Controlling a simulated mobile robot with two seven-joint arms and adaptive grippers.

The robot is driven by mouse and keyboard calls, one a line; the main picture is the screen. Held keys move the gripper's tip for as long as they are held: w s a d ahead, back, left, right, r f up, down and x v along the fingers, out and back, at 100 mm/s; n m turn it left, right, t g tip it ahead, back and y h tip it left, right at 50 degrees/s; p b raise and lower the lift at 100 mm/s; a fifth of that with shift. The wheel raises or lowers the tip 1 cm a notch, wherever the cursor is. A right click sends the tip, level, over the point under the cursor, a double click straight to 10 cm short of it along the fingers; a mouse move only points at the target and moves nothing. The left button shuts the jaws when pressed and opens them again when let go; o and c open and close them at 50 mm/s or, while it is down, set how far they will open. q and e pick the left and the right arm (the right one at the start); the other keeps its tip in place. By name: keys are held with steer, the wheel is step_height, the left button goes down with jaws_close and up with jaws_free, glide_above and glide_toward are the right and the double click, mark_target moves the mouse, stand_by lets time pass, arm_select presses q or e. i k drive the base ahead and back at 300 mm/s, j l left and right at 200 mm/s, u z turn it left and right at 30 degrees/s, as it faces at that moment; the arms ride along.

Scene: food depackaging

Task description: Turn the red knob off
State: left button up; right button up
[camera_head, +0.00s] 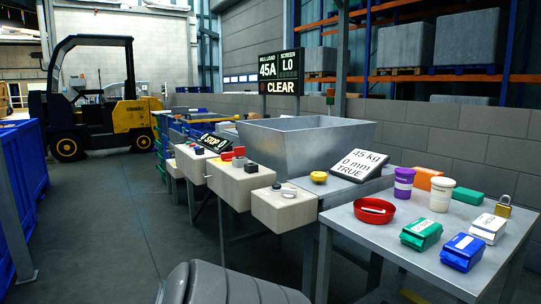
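A small red part (234,153) sits on top of the middle beige control box (228,186), left of the metal hopper. It looks like a red knob or handle, but it is too small to tell its exact shape or which way it is turned. A black button-like part (251,168) sits on the same box, at its near right corner. Neither of my grippers is in view.
The metal hopper (300,143) stands behind. A tilted display (359,163) and a grey table (345,232) with a red bowl (374,211), cups and cartons are at right. Floor at left is open.

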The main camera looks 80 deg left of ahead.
mark_target(227, 157)
steer(key=u, duration=2.85)
